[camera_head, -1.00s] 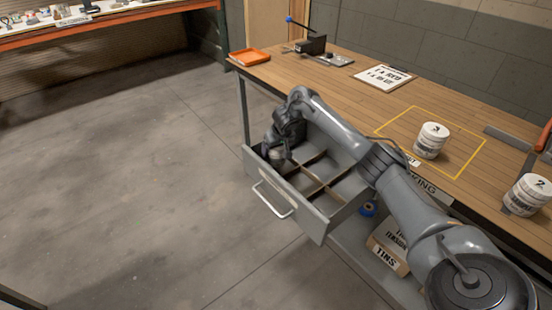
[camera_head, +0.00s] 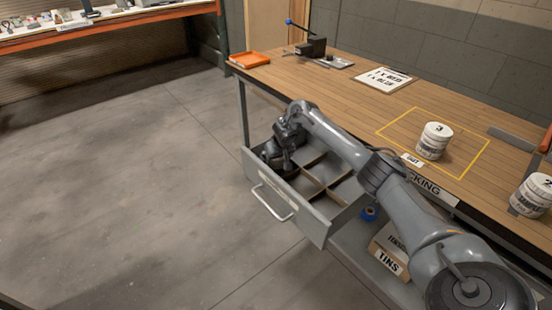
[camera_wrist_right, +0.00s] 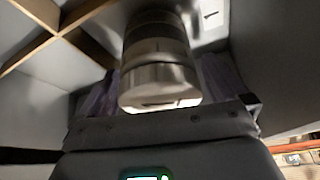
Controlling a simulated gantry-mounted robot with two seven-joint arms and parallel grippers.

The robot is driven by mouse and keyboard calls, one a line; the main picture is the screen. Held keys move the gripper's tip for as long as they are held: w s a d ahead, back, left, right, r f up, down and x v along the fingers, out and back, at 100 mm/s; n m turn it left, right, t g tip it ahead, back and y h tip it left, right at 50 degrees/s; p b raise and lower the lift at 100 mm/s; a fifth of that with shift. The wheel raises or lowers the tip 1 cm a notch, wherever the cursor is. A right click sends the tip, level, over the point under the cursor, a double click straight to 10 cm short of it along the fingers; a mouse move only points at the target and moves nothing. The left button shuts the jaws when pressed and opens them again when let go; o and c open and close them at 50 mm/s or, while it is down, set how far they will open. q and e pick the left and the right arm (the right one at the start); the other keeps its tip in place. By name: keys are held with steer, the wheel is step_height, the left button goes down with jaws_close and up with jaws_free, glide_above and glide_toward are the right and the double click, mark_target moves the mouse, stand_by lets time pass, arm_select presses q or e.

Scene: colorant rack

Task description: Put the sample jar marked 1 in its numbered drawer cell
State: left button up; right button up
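My right gripper (camera_head: 274,158) reaches down into the left part of the open drawer (camera_head: 317,232). In the right wrist view a pale sample jar (camera_wrist_right: 160,55) with a metallic-looking end sits between its two fingers, which lie close against both sides. No number shows on this jar, and in the head view the gripper hides it. The drawer's cells are split by wooden dividers (camera_head: 322,183), which also show in the wrist view (camera_wrist_right: 62,30). My left gripper is not in view.
The jar marked 3 (camera_head: 434,141) stands inside a yellow outline on the bench (camera_head: 350,90). The jar marked 2 (camera_head: 533,195) stands at the right edge. An orange tray (camera_head: 249,59), a sign (camera_head: 384,79) and a clamp-like tool (camera_head: 311,47) lie farther back. A box (camera_head: 390,252) sits below.

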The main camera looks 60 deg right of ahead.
steer(key=shift+r, duration=0.4)
steer(key=p+v, duration=0.6)
steer(key=v, duration=0.4)
steer(key=shift+d, duration=0.1)
steer(key=shift+p+v, duration=0.8)
steer(key=shift+s, duration=0.1)
